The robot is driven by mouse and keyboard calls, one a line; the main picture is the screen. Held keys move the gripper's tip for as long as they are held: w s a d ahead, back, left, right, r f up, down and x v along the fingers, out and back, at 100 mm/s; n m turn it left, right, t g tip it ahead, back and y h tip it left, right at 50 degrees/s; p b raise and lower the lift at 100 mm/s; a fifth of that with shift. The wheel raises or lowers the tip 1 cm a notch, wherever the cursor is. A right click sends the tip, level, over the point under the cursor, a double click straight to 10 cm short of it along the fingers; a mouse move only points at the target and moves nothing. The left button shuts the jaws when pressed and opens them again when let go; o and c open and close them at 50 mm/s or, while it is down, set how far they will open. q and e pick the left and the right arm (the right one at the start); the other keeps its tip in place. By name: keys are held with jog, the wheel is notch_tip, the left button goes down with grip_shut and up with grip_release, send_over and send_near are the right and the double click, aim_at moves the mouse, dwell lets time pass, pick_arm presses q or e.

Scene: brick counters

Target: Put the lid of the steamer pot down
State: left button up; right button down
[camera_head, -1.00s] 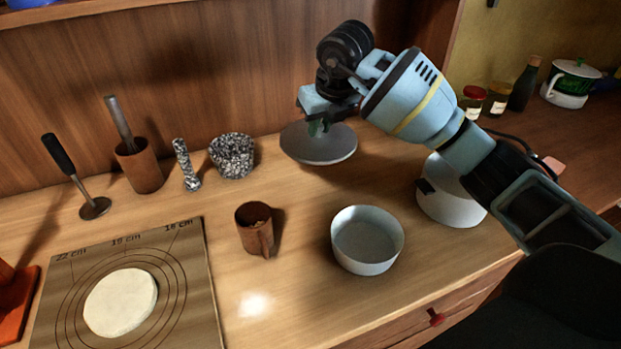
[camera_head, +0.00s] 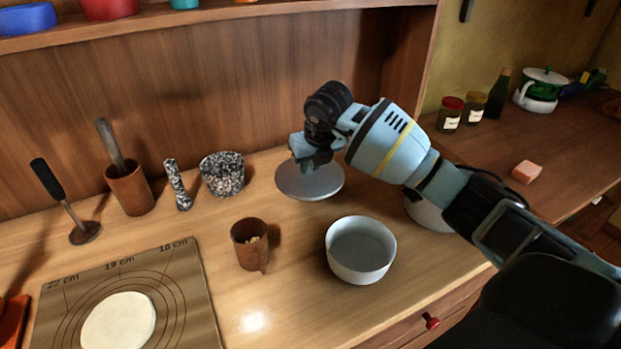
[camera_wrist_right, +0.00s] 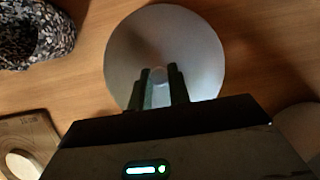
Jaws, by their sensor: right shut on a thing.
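The lid (camera_head: 310,184) is a round grey disc, held roughly level near the back of the wooden counter. My right gripper (camera_head: 312,160) is shut on its knob from above. In the right wrist view, the gripper's fingers (camera_wrist_right: 161,90) stand on both sides of the knob, with the lid (camera_wrist_right: 165,40) beneath. I cannot tell whether the lid touches the counter. A white open round pot (camera_head: 360,252) stands in front of the lid, slightly right. My left gripper is not in view.
A speckled mortar (camera_head: 222,176) and its pestle (camera_head: 178,185) stand left of the lid. A brown cup (camera_head: 250,245) is in front. A white round thing (camera_head: 420,212) is partly hidden behind my arm. A baking mat with dough (camera_head: 118,322) lies front left.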

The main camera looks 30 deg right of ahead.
aim_at(312, 174)
jog(key=shift+f, duration=2)
jog(key=shift+f, duration=0.15)
jog(key=c, duration=1.3)
grip_release()
jog(key=shift+f, duration=0.1)
jog(key=shift+s+r, duration=0.1)
jog(key=shift+r, duration=0.55)
jog(key=v, duration=1.1)
jog(key=shift+s+p, duration=0.15)
jog(key=shift+p, duration=0.25)
jog(key=shift+f, duration=0.1)
